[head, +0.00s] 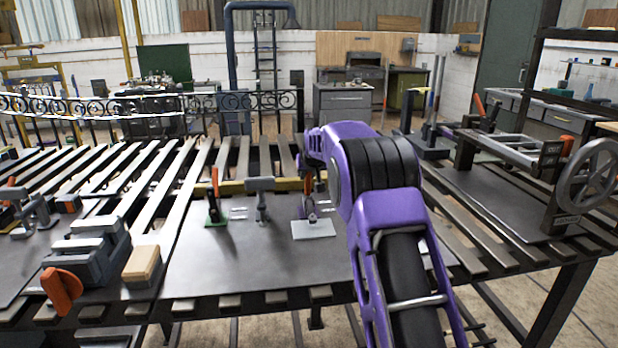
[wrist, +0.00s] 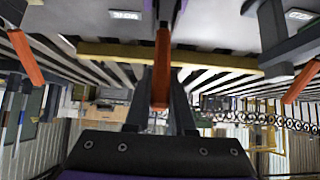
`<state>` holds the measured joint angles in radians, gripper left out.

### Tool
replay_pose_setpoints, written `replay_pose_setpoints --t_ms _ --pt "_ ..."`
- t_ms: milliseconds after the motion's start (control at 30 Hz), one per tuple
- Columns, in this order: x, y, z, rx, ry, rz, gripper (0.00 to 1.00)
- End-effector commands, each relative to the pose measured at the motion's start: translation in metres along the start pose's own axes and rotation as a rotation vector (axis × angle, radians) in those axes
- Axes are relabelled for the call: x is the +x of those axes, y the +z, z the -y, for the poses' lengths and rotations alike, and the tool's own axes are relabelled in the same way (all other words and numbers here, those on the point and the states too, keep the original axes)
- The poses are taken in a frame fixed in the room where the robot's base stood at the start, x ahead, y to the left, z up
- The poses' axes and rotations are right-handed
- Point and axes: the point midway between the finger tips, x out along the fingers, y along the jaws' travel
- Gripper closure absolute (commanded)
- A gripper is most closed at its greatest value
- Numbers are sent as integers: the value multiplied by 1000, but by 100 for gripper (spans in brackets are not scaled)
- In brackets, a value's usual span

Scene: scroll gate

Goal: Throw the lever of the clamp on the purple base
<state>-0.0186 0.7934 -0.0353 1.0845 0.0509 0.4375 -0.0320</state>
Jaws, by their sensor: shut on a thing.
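The clamp (head: 310,212) with small purple parts stands on the dark worktop, just left of my purple arm in the head view. A pale plate (head: 314,230) shows at its foot. Its orange lever (head: 307,188) stands about upright, partly hidden by my arm. In the wrist view, which looks upside down, the orange lever (wrist: 162,50) runs between my two dark fingers. My gripper (wrist: 162,85) is shut on this lever. The clamp's body is mostly out of sight in the wrist view.
A green-based clamp (head: 214,205) with a red lever and a grey post-like fixture (head: 262,198) stand to the left. A grey vise (head: 88,250) and wooden block (head: 143,265) are farther left. A handwheel (head: 588,185) stands at the right. Bare worktop lies in front.

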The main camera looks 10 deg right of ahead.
Motion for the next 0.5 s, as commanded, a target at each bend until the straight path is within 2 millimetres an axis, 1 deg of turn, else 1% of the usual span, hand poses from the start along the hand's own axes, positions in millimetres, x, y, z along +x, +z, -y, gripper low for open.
replay_pose_setpoints --t_ms 167,467,500 --pt "4 -2 0 0 0 -7 100" --pt "4 -1 0 0 0 -6 100" --pt "4 -1 0 0 0 -6 70"
